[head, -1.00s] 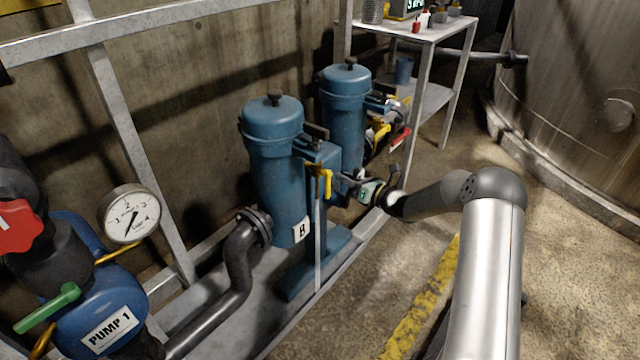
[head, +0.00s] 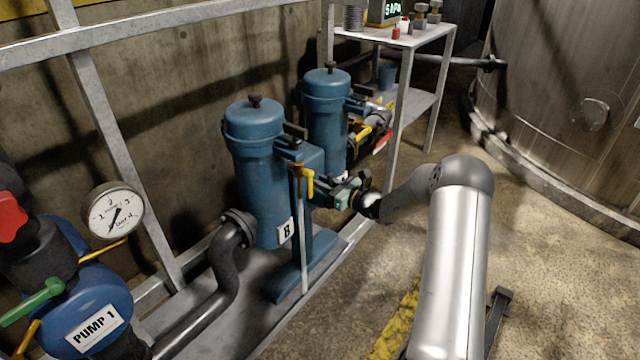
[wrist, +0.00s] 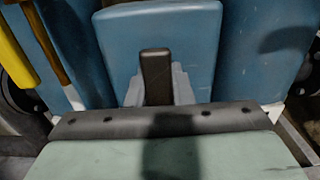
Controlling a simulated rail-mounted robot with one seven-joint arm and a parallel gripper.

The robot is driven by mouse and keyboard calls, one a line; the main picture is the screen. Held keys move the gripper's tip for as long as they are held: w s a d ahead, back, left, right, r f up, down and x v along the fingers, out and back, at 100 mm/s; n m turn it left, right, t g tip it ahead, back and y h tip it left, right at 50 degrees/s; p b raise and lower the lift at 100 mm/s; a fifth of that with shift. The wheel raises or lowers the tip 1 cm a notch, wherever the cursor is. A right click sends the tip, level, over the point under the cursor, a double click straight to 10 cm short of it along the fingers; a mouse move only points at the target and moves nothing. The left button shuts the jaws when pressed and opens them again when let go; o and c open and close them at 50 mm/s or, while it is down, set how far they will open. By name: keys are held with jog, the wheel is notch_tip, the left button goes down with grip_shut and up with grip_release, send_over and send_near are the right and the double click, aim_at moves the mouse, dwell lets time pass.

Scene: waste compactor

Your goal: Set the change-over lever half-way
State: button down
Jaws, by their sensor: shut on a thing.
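The change-over lever (wrist: 156,75) is a dark upright bar in front of a blue housing in the wrist view. My gripper (wrist: 155,88) is shut on it, with pale grey fingers on either side of the bar. In the head view my gripper (head: 336,192) is at the right side of the blue block between two blue filter canisters, the nearer one (head: 258,180) marked B and the farther one (head: 326,110) behind it. The lever is mostly hidden there by the gripper, so I cannot tell its angle.
A yellow-handled valve (head: 308,180) on a thin pipe stands just left of my gripper. A pressure gauge (head: 114,211) and a blue pump (head: 90,310) marked PUMP 1 are at lower left. A metal shelf (head: 420,40) stands behind; the floor at right is open.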

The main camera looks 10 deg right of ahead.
jog(key=c, duration=1.3)
grip_release()
jog(key=shift+s+d, duration=0.1)
jog(key=shift+d, duration=0.05)
jog(key=p+v, duration=0.3)
jog(key=v, duration=1.4)
jog(key=shift+r, duration=0.1)
